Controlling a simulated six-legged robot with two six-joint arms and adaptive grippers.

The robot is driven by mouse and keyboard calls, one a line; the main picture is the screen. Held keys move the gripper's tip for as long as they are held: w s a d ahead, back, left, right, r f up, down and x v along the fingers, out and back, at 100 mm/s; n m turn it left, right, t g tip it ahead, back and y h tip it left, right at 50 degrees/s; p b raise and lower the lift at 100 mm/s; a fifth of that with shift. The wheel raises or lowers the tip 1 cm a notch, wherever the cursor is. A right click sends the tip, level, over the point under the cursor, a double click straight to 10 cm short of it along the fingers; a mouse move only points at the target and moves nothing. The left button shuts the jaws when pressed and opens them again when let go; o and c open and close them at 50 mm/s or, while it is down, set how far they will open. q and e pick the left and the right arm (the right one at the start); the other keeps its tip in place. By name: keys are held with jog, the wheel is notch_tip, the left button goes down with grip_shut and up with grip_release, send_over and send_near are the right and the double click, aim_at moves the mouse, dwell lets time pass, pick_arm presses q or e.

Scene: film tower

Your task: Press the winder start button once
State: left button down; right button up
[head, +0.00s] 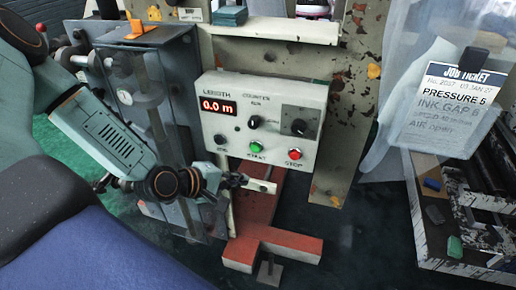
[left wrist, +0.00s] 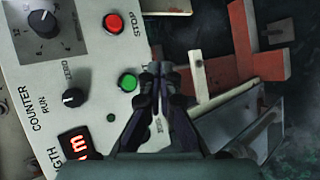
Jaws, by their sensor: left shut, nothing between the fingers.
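The winder control panel (head: 225,140) is a light box with a red display (head: 218,107) reading 0.0 m. The green start button (head: 256,147) is on its lower edge, left of the red stop button (head: 295,154). My left gripper (head: 238,181) is shut and empty, below the green button in the head view. In the left wrist view, the closed fingertips (left wrist: 157,70) are just beside the green button (left wrist: 128,81), and the red button (left wrist: 113,23) is farther up. I cannot tell whether the fingers touch the panel. My right gripper is not in view.
Black knobs (head: 253,122) sit on the panel above the green button. A pale bar (head: 262,186) and a red frame (head: 270,245) are below the panel. A job ticket (head: 452,110) hangs at right over a cart with dark rollers. Dark floor is open between.

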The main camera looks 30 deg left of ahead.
aim_at(256, 148)
pick_arm(q)
jog(key=w+a+b, duration=0.2)
jog(key=w+b, duration=0.4)
jog(key=w, duration=0.2)
jog(key=shift+w+a+f+b, duration=0.15)
jog(key=shift+w+a+b, duration=0.2)
jog(key=shift+w, duration=0.1)
jog(key=shift+d, duration=0.1)
dwell(0.4)
dwell(0.3)
dwell(0.4)
